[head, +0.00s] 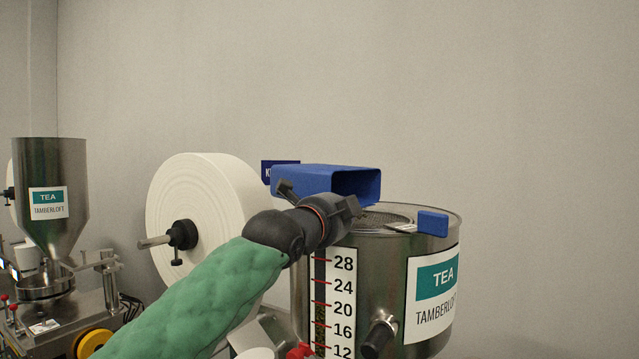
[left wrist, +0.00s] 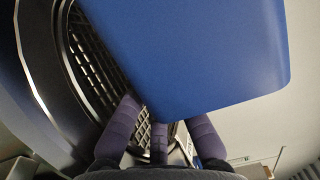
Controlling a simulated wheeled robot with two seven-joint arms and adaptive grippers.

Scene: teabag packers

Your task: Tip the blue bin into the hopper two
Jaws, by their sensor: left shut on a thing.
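The blue bin (head: 322,182) is above the top of the near steel hopper (head: 385,262), toward its left side. It lies on its side, its dark open end facing right. My left gripper (head: 350,206) is shut on the bin from below. In the left wrist view the bin (left wrist: 195,50) fills the upper middle, in front of the fingers (left wrist: 160,125). The hopper's dark grate (left wrist: 95,60) shows beside it. No tea is seen falling; the bin's inside is too dark to tell its contents. My right gripper is not in view.
A small blue block (head: 432,223) sits at the hopper's right rim. A large white paper roll (head: 205,205) stands left of the hopper, and a blue sign (head: 268,172) is partly hidden behind the bin. Another tea hopper (head: 50,175) stands far left. Space above is clear.

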